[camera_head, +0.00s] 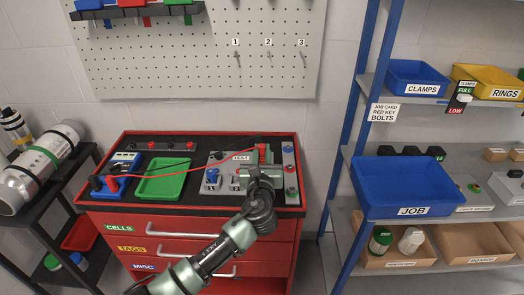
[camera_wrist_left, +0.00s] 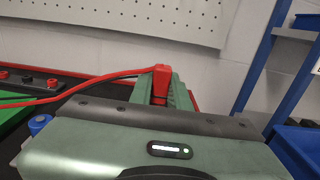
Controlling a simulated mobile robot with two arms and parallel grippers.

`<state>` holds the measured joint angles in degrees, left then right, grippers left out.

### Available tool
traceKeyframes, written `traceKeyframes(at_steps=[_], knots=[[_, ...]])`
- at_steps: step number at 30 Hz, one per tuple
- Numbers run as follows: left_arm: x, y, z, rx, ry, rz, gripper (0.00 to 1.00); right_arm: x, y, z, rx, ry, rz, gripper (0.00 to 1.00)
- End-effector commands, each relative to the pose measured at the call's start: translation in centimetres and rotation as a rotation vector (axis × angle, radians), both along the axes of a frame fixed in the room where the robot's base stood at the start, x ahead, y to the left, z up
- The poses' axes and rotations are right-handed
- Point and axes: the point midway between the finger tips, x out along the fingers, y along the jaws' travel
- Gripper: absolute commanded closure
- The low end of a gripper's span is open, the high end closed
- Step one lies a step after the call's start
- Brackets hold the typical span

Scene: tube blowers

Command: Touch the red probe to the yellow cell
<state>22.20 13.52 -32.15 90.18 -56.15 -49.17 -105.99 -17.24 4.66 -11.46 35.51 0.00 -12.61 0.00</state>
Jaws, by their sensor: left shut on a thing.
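My left gripper (camera_head: 259,157) is over the right part of the red cabinet's top, shut on the red probe (camera_head: 262,148). In the left wrist view the red probe (camera_wrist_left: 161,82) stands between the green fingers (camera_wrist_left: 160,92), and its red lead runs off to the left. A grey test block (camera_head: 217,160) labelled TEST is just left of the gripper, with a blue cell (camera_head: 212,176) in it. I cannot make out a yellow cell; my gripper and wrist hide part of the block. The probe's tip is hidden, so contact cannot be told. My right gripper is not in view.
A blue meter (camera_head: 124,160) and a green tray (camera_head: 163,180) lie left on the cabinet top (camera_head: 190,203). The red lead crosses above the tray. A strip with knobs (camera_head: 290,172) is at the right edge. A shelf with a blue JOB bin (camera_head: 402,188) stands right.

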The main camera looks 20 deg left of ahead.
Motion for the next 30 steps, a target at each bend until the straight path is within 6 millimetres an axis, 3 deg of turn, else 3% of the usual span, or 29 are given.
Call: traceKeyframes(at_steps=[30], knots=[[-0.01,0.01,-0.02,0.002,0.000,0.000,1.00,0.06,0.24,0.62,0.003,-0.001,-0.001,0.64]])
